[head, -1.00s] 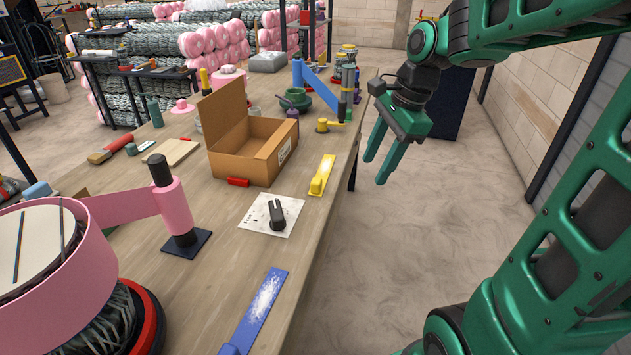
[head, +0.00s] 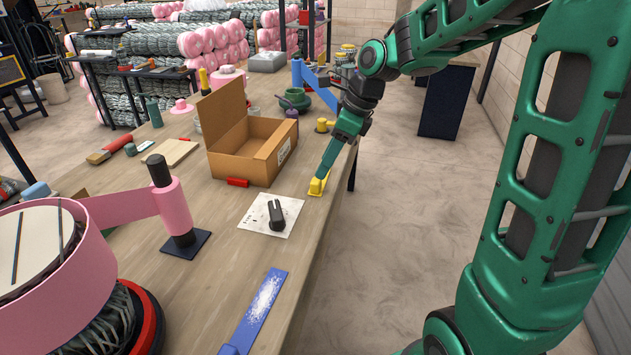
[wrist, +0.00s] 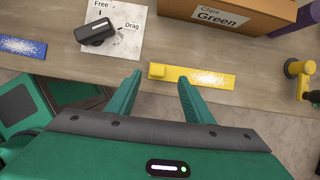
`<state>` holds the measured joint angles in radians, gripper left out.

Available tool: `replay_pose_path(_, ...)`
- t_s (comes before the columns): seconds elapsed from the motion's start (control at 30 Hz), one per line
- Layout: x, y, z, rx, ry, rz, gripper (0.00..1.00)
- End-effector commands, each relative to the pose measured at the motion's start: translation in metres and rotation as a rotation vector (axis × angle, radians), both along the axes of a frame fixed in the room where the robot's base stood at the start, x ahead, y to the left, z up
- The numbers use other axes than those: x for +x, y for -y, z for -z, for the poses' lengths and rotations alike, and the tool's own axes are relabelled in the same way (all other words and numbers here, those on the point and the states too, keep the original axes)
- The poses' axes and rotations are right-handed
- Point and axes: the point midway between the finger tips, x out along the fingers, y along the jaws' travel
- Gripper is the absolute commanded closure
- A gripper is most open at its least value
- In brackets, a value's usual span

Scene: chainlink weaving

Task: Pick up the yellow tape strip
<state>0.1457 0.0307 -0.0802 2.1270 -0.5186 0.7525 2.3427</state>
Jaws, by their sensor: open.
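The yellow tape strip (wrist: 212,78) lies flat along the table edge in the wrist view, with a raised yellow block at its left end and a pale speckled patch along it. In the head view only its near end (head: 317,188) shows; my arm hides the rest. My gripper (wrist: 160,80) is open. In the wrist view the strip's block end appears between the fingertips, and the right fingertip overlaps the strip's near edge. In the head view my gripper (head: 326,172) points down at the strip. I cannot tell whether the fingers touch it.
An open cardboard box (head: 240,165) stands just left of the strip. A white sheet with a black device (head: 277,214) and a blue strip (head: 260,310) lie nearer. A yellow knob-like piece (wrist: 300,68) is right of the strip. The floor beyond the table edge is clear.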

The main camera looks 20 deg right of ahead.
Motion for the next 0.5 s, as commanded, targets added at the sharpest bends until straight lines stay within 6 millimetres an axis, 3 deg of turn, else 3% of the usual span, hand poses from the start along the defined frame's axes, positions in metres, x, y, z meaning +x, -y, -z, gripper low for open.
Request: replay_pose_path(0.5,0.009,-0.019,0.048,-0.001,0.0,-0.001,0.53)
